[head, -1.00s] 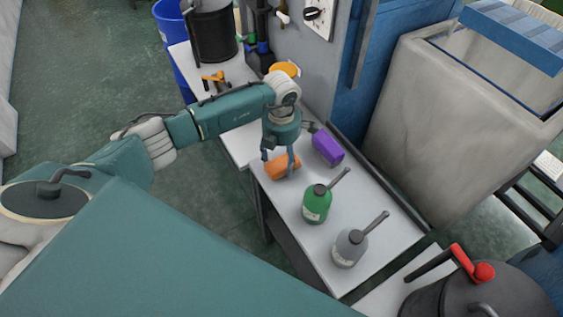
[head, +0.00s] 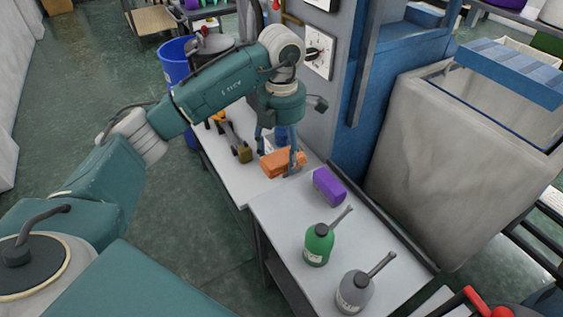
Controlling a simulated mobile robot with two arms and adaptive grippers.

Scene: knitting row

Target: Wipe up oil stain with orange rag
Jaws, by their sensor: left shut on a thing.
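The orange rag (head: 283,163) is a folded block in the head view, held above the white worktop near the junction of two tables. My left gripper (head: 281,160) points down and is shut on the orange rag. A purple folded rag (head: 328,186) lies on the near table, right of and below the orange one. My right gripper is not in view. I cannot make out an oil stain.
A green oil can (head: 318,244) and a grey oil can (head: 355,291) stand on the near white table (head: 283,222). A blue bin (head: 174,62) stands at the back left. A large beige cart (head: 425,160) and a grey-blue machine column (head: 362,70) border the right side.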

